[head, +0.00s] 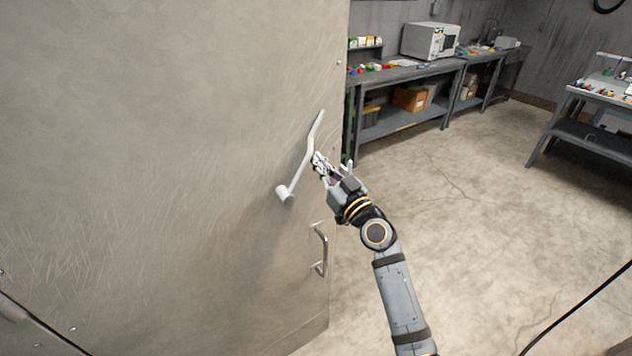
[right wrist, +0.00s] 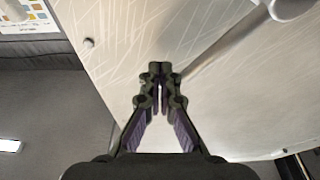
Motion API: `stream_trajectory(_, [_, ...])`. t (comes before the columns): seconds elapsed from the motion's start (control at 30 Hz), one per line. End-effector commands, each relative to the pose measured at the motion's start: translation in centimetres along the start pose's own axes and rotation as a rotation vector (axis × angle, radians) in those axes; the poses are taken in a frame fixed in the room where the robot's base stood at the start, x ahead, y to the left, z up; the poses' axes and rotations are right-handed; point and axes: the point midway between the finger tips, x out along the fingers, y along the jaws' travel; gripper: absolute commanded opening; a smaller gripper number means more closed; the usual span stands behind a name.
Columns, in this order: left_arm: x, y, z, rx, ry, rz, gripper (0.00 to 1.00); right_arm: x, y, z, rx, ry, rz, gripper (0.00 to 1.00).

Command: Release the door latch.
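The large grey metal door (head: 170,150) fills the left of the head view. Its pale latch lever (head: 298,178) slants up and right from a round pivot (head: 284,194), with a bend partway along. The lever also shows in the right wrist view (right wrist: 222,50), running from the pivot at upper right to behind my fingertips. My right gripper (head: 318,162) is at the lever's bend, on its right side. In the right wrist view its fingers (right wrist: 162,85) are drawn together, with no rod visible between them. Contact with the lever is unclear. My left gripper is out of view.
A fixed pull handle (head: 320,251) is on the door below the lever. A workbench (head: 405,72) with a white appliance (head: 430,40) stands behind, and another table (head: 590,94) is at right. The concrete floor (head: 480,215) between is clear.

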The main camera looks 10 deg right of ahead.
Motion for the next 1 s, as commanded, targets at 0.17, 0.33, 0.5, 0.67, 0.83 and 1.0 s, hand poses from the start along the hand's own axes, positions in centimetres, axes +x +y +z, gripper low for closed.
stream_trajectory(0.17, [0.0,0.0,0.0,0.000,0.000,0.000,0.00,0.0,0.0,-0.1,0.000,0.000,0.000,0.00])
stream_trajectory(0.33, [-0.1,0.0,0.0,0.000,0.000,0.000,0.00,0.0,-0.1,-0.2,0.000,0.000,0.000,0.00])
stream_trajectory(0.5, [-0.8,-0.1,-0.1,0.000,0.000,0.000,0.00,0.3,-1.2,-1.1,0.002,0.002,0.001,0.00])
stream_trajectory(0.67, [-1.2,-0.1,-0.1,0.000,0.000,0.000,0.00,0.5,-2.4,-1.8,0.003,0.002,0.000,0.00])
stream_trajectory(0.83, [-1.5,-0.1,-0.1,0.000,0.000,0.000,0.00,0.7,-3.6,-2.6,0.003,0.001,0.001,0.00])
stream_trajectory(1.0, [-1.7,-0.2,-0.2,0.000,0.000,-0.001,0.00,0.8,-4.7,-3.3,0.001,0.001,0.000,0.00])
